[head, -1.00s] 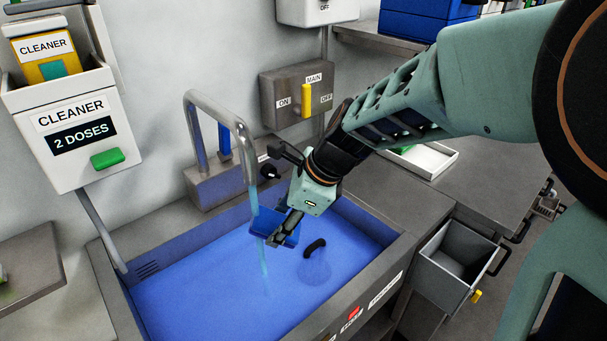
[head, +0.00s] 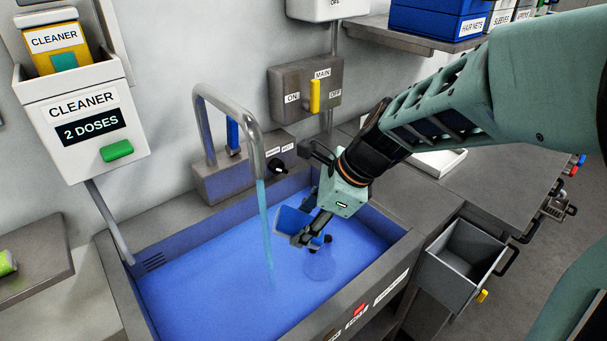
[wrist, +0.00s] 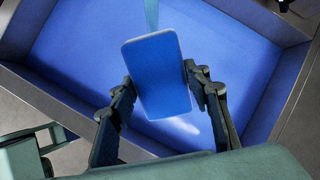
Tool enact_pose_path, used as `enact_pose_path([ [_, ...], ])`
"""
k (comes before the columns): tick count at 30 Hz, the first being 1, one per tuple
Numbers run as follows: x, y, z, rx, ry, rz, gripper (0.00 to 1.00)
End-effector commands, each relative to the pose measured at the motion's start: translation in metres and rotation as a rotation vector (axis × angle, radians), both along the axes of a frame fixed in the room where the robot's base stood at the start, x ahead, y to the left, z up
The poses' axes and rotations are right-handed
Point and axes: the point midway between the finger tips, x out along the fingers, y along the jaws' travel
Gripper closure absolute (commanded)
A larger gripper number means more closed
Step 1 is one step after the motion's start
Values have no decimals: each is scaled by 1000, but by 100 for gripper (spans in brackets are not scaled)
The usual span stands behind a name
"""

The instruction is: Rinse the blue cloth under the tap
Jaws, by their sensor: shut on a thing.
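The blue cloth (head: 291,220) is a flat, stiff-looking rectangle, held over the sink basin. It also shows in the wrist view (wrist: 157,75), between the two fingers. My gripper (head: 303,240) is shut on its near end and hides part of it; the fingers show in the wrist view (wrist: 163,92). The curved metal tap (head: 243,115) is running. Its water stream (head: 266,235) falls just left of the cloth, apart from it in the head view. In the wrist view the stream (wrist: 152,14) is beyond the cloth's far edge.
A cleaner dispenser (head: 85,120) hangs left. The main switch box (head: 300,88) is behind. A grey open bin (head: 440,268) is at the right.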

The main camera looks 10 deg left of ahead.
Motion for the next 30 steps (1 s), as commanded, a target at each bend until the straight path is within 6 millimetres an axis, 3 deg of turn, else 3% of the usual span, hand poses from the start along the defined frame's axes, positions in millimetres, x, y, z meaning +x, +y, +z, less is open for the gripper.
enact_pose_path([
  [15,-9,-38,1,1,-1,-2,75],
  [30,-10,-40,0,1,0,0,75],
])
